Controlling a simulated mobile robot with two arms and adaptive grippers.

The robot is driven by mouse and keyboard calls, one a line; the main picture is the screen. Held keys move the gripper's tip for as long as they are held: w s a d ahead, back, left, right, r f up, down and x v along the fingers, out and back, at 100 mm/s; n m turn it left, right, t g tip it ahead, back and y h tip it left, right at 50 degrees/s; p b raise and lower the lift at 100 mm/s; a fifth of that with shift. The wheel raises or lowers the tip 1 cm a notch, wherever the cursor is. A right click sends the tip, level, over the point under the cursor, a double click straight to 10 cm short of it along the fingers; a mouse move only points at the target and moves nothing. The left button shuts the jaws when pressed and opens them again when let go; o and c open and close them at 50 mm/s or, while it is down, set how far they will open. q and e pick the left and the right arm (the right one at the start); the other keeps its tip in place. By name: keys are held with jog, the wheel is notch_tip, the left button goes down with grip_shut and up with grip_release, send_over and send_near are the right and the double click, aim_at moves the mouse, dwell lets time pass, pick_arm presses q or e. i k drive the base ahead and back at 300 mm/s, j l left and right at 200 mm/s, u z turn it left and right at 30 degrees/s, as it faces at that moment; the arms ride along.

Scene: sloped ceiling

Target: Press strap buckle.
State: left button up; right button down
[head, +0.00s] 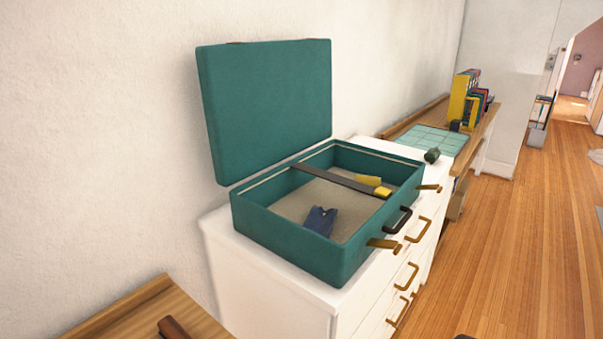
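A green suitcase (290,240) stands open on a white dresser, its lid (268,108) raised at the back near the wall. A dark strap (337,177) runs across the open case from the back wall toward the front right. A yellow buckle piece (382,191) sits at the strap's front end, and another yellow piece (368,180) lies close beside it. I cannot tell whether the two are joined. A folded dark blue item (320,220) lies on the beige lining. Neither of my grippers can be made out in the head view.
The white dresser (268,292) has brass drawer handles. Brass latches (384,244) and a black handle (399,220) stick out from the suitcase front. A dark green object (432,155) stands behind it. A desk holds books (463,100). Wooden floor (510,240) is open at right.

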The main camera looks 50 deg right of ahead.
aim_at(382, 191)
jog(key=z, duration=1.7)
